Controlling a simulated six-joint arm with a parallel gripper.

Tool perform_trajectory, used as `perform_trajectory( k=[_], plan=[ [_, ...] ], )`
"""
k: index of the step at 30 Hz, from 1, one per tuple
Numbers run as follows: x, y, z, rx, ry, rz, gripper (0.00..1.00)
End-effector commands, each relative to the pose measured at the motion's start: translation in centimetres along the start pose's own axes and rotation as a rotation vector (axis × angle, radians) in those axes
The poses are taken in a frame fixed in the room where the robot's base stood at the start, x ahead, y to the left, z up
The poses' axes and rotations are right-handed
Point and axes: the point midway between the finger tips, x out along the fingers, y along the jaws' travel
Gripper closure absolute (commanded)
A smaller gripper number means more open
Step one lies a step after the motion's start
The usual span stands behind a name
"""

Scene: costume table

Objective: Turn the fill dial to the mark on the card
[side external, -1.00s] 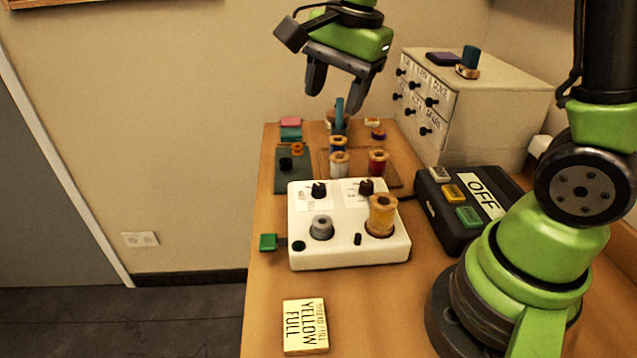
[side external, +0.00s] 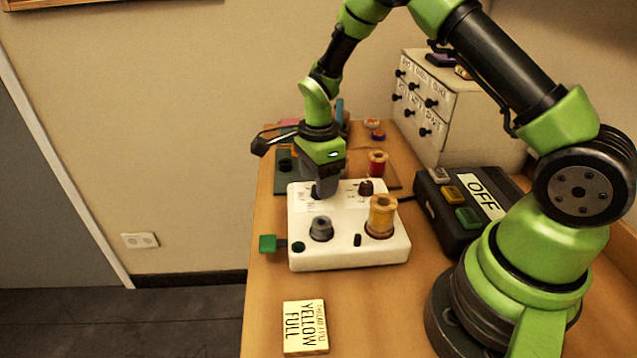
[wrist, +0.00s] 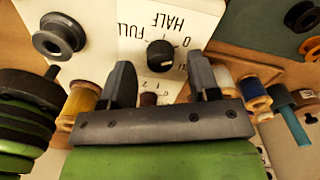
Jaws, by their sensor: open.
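The card (side external: 306,328) lies at the table's front and reads "YELLOW FULL", with smaller unreadable print above. The white machine (side external: 345,253) stands behind it. My gripper (side external: 325,190) is low over the machine's back left and hides most of the black fill dial there. In the wrist view, the dial (wrist: 160,53) shows among the marks "FULL", "HALF" and "0". My open gripper (wrist: 160,65) has one finger on either side of the dial in that picture. I cannot tell finger contact or the pointer's exact direction.
A yellow spool (side external: 381,217), a grey bobbin (side external: 321,228) and a second, reddish dial (side external: 366,188) stand on the machine. A black box marked "OFF" (side external: 480,195) is at right. A red spool (side external: 377,163) and drawers (side external: 455,125) stand behind.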

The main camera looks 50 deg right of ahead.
Motion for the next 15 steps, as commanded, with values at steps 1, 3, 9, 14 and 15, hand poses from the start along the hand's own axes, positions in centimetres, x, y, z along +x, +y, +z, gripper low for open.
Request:
perform_trajectory(
  k=[1, 3, 9, 14, 15],
  plan=[
    [0.61, 0.03, -0.01, 0.0, 0.001, 0.002, 0.44],
    [1.12, 0.01, 0.0, 0.0, 0.0, 0.0, 0.44],
    [1.53, -0.01, 0.01, 0.0, -0.001, -0.001, 0.44],
    [1.49, -0.01, 0.01, -0.001, -0.001, -0.001, 0.49],
    [1.49, -0.01, 0.01, -0.001, -0.001, -0.001, 0.58]
  ],
)
